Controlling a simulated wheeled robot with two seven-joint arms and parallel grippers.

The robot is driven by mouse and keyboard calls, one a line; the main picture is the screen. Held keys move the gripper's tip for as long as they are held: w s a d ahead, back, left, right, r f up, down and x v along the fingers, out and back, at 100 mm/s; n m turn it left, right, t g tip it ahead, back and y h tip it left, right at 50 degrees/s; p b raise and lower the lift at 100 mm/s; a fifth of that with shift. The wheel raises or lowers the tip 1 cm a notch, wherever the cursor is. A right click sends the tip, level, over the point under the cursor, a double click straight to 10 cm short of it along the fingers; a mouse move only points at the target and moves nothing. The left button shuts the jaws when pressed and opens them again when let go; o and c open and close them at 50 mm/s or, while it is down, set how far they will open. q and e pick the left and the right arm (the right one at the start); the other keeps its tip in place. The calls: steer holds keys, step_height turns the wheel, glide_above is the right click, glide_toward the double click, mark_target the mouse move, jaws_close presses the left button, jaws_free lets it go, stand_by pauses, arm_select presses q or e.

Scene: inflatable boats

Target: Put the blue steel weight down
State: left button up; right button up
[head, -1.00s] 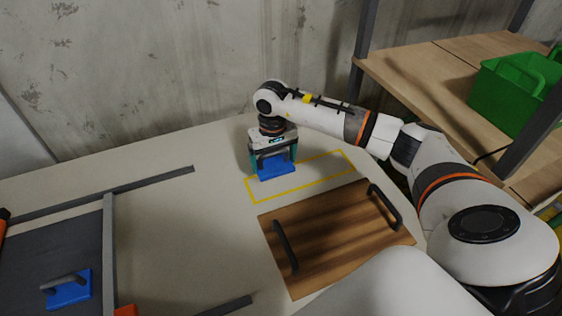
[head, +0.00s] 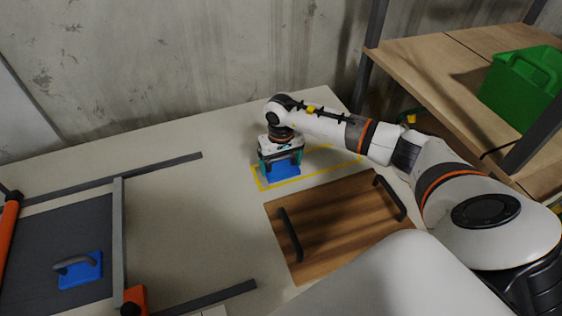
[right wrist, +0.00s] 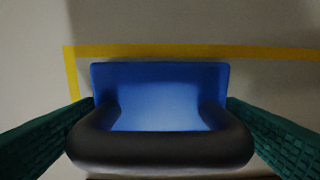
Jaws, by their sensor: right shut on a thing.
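My right gripper (head: 282,160) is shut on the dark handle of a blue steel weight (head: 284,173). The weight is level, over the left end of a yellow outline (head: 318,174) on the pale table. In the right wrist view, the weight (right wrist: 160,88) lies inside a corner of the yellow outline (right wrist: 190,51), with the green fingers at either side of its handle. I cannot tell if its base touches the table. A second blue weight (head: 82,270) with a grey handle lies on a dark panel at left. My left gripper is not in view.
A brown wooden board (head: 340,222) with two black handles lies just in front of the outline. Grey strips (head: 119,240) frame the dark panel (head: 60,230). A green crate (head: 518,88) stands on a wooden shelf at right. The table left of the outline is clear.

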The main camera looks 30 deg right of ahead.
steer(key=o, duration=1.5)
steer(key=shift+r, duration=0.1)
steer(key=shift+r, duration=0.2)
step_height(320, 180, up, 11)
steer(key=shift+f+b, duration=0.15)
steer(key=shift+b, duration=0.85)
steer(key=shift+r, duration=0.5)
